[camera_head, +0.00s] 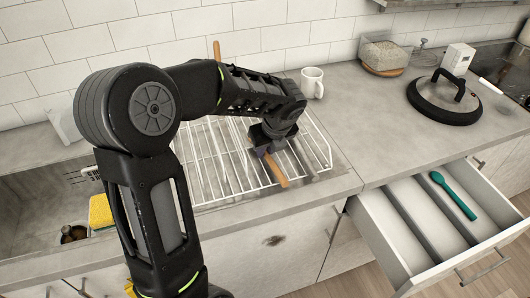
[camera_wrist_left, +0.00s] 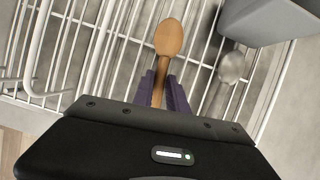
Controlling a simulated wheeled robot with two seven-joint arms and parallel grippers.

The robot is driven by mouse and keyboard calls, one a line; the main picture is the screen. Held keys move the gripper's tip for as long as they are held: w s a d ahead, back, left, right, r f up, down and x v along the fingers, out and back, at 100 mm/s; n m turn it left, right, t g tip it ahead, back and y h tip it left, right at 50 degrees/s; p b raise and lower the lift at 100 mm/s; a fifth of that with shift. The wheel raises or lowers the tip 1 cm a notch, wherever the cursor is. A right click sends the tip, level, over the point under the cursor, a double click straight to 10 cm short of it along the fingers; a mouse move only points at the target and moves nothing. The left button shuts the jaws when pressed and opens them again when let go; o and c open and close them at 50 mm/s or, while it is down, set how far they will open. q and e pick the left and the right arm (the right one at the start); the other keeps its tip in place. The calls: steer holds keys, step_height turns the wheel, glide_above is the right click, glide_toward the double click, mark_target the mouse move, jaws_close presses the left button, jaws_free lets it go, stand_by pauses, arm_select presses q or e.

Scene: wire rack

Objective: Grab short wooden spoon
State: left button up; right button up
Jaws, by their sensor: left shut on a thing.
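My left gripper (camera_head: 264,143) is low over the white wire rack (camera_head: 222,168) in the head view. It is shut on a short wooden spoon (camera_head: 276,170), and part of the spoon sticks out toward the front of the counter. In the left wrist view, the spoon's oval bowl (camera_wrist_left: 168,38) shows beyond the purple fingers of my left gripper (camera_wrist_left: 160,92), with its neck between them. The rack bars (camera_wrist_left: 110,35) lie just behind the spoon. I cannot tell whether the spoon touches them. My right gripper is not in view.
A white mug (camera_head: 312,82) stands behind the rack. Another wooden stick (camera_head: 217,50) rises behind my arm. A black-rimmed lid (camera_head: 444,100) lies on the right counter. An open drawer (camera_head: 388,240) holds a teal spoon (camera_head: 455,196). A yellow sponge (camera_head: 101,212) is at left.

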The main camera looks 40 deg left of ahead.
arm_select(q)
jaws_close()
step_height(320, 180, up, 10)
steer(key=shift+r, duration=0.15)
stand_by(0.6)
stand_by(0.5)
